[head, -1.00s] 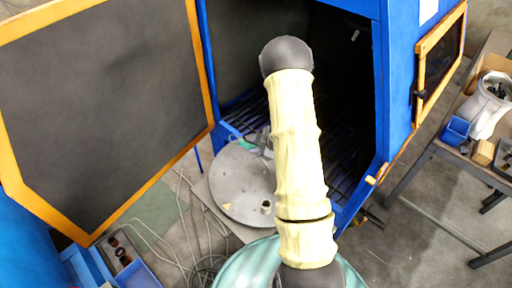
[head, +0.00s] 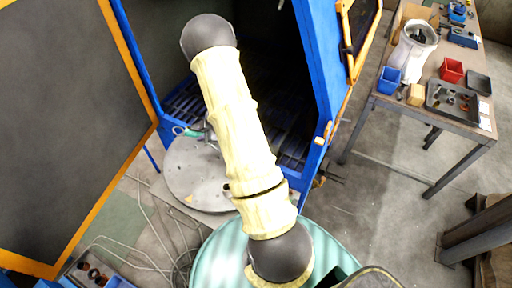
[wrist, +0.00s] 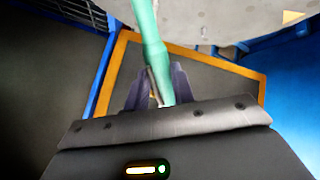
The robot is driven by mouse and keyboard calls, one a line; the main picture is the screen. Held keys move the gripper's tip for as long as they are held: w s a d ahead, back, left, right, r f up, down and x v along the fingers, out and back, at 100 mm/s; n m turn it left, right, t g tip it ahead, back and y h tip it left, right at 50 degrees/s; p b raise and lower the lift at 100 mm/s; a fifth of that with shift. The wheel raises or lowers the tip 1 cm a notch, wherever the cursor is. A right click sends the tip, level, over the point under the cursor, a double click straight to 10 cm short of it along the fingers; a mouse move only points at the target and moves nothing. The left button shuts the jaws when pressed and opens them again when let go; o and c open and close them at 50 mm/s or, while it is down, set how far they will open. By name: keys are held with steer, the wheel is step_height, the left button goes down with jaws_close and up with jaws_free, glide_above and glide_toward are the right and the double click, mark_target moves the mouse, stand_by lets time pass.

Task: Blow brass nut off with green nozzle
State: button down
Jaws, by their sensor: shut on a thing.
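The green nozzle (wrist: 147,25) is in my gripper (wrist: 157,78), between its two dark fingers, in the wrist view. It runs up from the fingers toward the top edge. In the head view a small green piece of it (head: 188,132) shows left of my arm, above the far part of a round grey disc (head: 190,180). My arm hides most of the gripper there. The disc's grey edge (wrist: 225,22) also shows at the top of the wrist view. I cannot make out the brass nut clearly; my arm covers part of the disc in the head view.
A blue cabinet (head: 322,70) with a dark slatted floor stands open behind the disc. Its large orange-edged door (head: 70,120) swings out at left. A workbench (head: 455,130) with bins stands at right. Hoses lie on the floor at lower left. The floor before the bench is clear.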

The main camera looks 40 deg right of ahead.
steer(key=shift+w+a, duration=0.15)
steer(key=shift+a, duration=0.45)
steer(key=shift+s+d, duration=0.35)
steer(key=shift+d, duration=0.5)
steer(key=shift+a, duration=0.1)
steer(key=shift+s+a+b, duration=0.25)
steer(key=shift+s+b, duration=0.05)
steer(key=shift+s, duration=0.45)
stand_by(0.4)
steer(key=shift+w+d+p, duration=0.3)
steer(key=shift+w+p, duration=0.05)
steer(key=shift+w, duration=0.45)
steer(key=shift+w+a, duration=0.3)
steer(key=shift+a, duration=0.5)
